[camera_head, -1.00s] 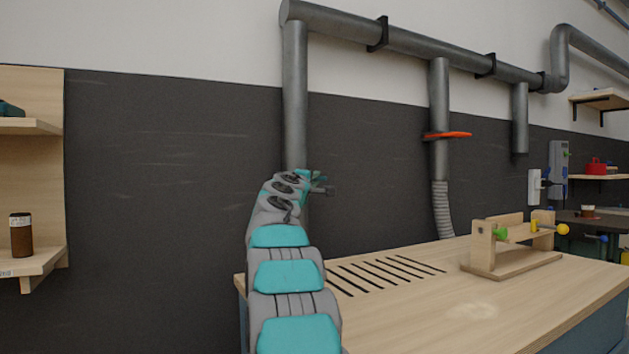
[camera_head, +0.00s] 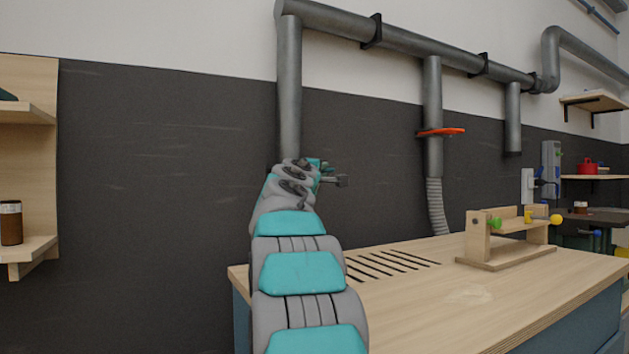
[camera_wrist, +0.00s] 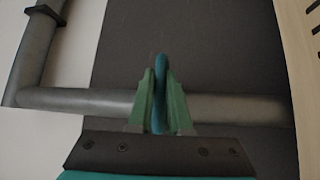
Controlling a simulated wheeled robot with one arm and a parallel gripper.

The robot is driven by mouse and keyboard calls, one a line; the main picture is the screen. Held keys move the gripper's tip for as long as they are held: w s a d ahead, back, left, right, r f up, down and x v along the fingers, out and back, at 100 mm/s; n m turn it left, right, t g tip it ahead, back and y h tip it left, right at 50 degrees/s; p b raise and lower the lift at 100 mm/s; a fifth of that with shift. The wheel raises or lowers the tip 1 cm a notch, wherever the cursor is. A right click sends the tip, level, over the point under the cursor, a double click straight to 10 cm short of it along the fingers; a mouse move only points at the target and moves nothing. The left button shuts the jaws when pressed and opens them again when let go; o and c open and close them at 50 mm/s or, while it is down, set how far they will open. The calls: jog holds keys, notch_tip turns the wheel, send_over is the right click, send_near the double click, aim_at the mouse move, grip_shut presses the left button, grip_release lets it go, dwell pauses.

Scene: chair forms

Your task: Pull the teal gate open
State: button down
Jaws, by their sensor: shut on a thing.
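The teal gate (camera_wrist: 161,63) shows in the wrist view as a narrow teal edge standing upright between my fingers, in front of a grey pipe (camera_wrist: 220,107). My gripper (camera_wrist: 160,80) is shut on it, one green finger on each side. In the head view my arm reaches up to the lower part of the left vertical pipe (camera_head: 289,95). My wrist hides most of the gate there, and I cannot tell how far it is slid out.
A wooden bench (camera_head: 420,300) with slots and a wooden clamp frame (camera_head: 505,240) stands at right. An orange gate (camera_head: 441,132) sits on the middle pipe. A shelf (camera_head: 35,245) holding a brown jar (camera_head: 11,223) is at left. Dark wall between is bare.

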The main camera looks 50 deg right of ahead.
jog(key=shift+s+a+f, duration=0.1)
jog(key=shift+s+a, duration=0.05)
jog(key=shift+s, duration=0.3)
jog(key=c, duration=0.8)
grip_release()
jog(key=shift+c, duration=0.2)
jog(key=shift+a, duration=0.1)
jog(key=r+b+v, duration=0.1)
jog(key=b+v, duration=0.1)
jog(key=v, duration=0.5)
jog(key=shift+s+a+f, duration=0.25)
jog(key=shift+f, duration=0.25)
